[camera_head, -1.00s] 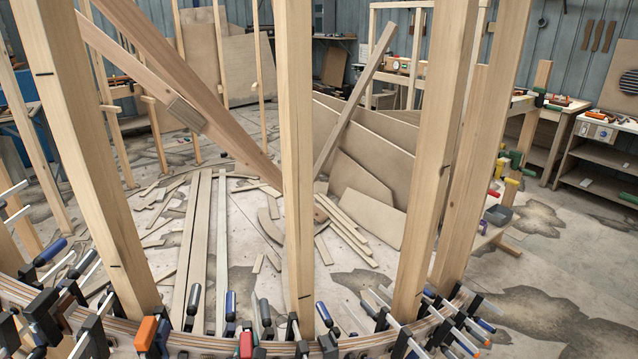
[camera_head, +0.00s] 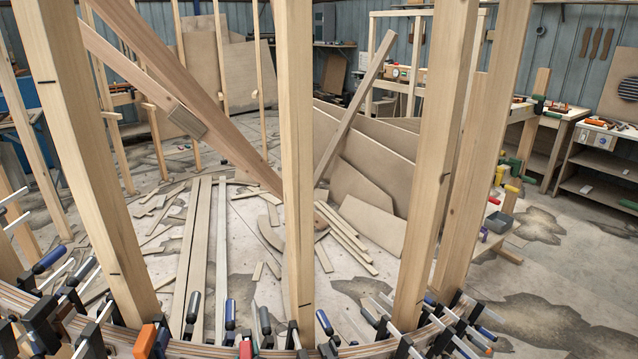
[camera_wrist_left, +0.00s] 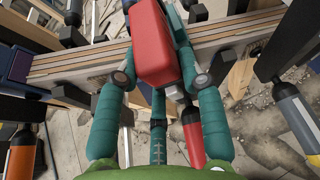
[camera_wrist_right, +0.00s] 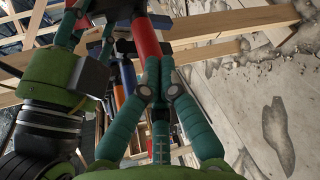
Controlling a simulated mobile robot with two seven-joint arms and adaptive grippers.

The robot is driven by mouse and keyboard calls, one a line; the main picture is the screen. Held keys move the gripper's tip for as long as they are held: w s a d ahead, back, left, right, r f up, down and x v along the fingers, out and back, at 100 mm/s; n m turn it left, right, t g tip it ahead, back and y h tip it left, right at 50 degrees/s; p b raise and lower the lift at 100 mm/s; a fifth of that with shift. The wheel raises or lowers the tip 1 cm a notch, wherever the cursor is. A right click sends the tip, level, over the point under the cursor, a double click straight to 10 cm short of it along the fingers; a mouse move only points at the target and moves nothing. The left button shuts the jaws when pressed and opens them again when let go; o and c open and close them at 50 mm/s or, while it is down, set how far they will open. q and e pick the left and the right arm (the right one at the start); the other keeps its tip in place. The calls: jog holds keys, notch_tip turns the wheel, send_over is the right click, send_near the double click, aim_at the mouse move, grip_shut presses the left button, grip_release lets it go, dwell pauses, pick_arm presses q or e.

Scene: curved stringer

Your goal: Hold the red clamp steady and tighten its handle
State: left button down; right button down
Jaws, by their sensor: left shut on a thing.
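The red clamp (camera_head: 246,349) shows at the bottom edge of the head view, on the curved stringer. In the left wrist view, the teal fingers of my left gripper (camera_wrist_left: 160,80) close around its red body (camera_wrist_left: 155,45), at the edge of the layered wood. Its red handle (camera_wrist_left: 193,135) hangs just past my fingers. In the right wrist view, the handle (camera_wrist_right: 146,38) points toward the teal fingertips of my right gripper (camera_wrist_right: 160,66). These fingertips are close together at the handle's end; whether they grip it is unclear. Neither gripper shows in the head view.
The curved stringer (camera_head: 200,350) carries many clamps, including an orange one (camera_head: 145,342), close on both sides. Upright wooden posts (camera_head: 298,160) rise along it. Loose boards (camera_head: 190,260) and panels lie on the floor beyond. Benches stand at the right.

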jog(key=shift+w+a+r, duration=0.25)
jog(key=shift+w+r, duration=0.15)
jog(key=shift+r, duration=0.15)
jog(key=s+d, duration=0.1)
jog(key=s, duration=0.5)
jog(key=shift+d+f, duration=0.2)
jog(key=shift+d, duration=0.15)
jog(key=shift+s, duration=0.1)
jog(key=w+a+r, duration=0.2)
jog(key=w, duration=0.3)
jog(key=shift+w+a, duration=0.15)
jog(key=shift+w, duration=0.25)
